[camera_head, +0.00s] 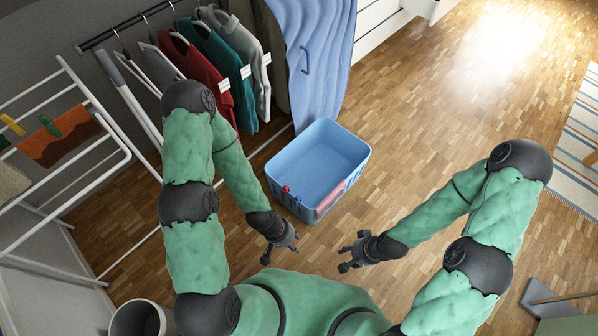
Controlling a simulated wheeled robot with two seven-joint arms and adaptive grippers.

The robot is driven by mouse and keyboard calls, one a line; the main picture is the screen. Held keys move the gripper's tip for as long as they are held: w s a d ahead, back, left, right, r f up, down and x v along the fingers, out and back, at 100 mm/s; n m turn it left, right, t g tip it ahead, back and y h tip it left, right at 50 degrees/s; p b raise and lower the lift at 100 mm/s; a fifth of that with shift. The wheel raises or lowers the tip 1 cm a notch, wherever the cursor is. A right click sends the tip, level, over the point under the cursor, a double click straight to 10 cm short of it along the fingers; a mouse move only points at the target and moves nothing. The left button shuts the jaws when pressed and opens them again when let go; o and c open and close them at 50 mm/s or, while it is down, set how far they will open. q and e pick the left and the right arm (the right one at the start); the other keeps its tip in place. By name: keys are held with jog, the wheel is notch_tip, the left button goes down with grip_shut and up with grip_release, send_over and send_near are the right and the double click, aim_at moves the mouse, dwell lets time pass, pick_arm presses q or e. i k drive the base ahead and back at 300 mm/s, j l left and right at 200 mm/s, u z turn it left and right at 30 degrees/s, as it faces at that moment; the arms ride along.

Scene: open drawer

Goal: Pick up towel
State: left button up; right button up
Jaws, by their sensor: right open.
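An orange-brown cloth (61,136), possibly a towel, hangs on the white drying rack at the left, held by a green and a yellow clip. A pink folded cloth (331,198) lies in the blue basket (290,160) on the floor, against its near right wall; I cannot tell whether it is a towel. My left gripper (282,254) is just in front of the basket's near side, with its fingers apart and nothing seen between them. My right gripper (342,259) is open and empty, right of the left one and apart from the basket.
A small red item (286,189) is at the basket's near left corner. Clothes (215,70) hang on a rail behind, beside a blue curtain (318,60). A striped rug (578,140) and a dustpan (545,298) lie at the right. The wooden floor between is clear.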

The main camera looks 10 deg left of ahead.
aim_at(328, 201)
jog(key=i+l, duration=0.5)
jog(key=l+u, duration=0.15)
jog(key=u, duration=2.85)
jog(key=k+j, duration=0.1)
jog(key=k, duration=0.2)
jog(key=k+j+z, duration=0.1)
jog(key=z, duration=0.25)
jog(key=k+z, duration=0.1)
jog(key=z, duration=0.3)
jog(key=k+z, duration=0.1)
jog(key=z, duration=1.15)
jog(key=i+l, duration=0.9)
jog(key=l+z, duration=0.05)
jog(key=l, duration=0.05)
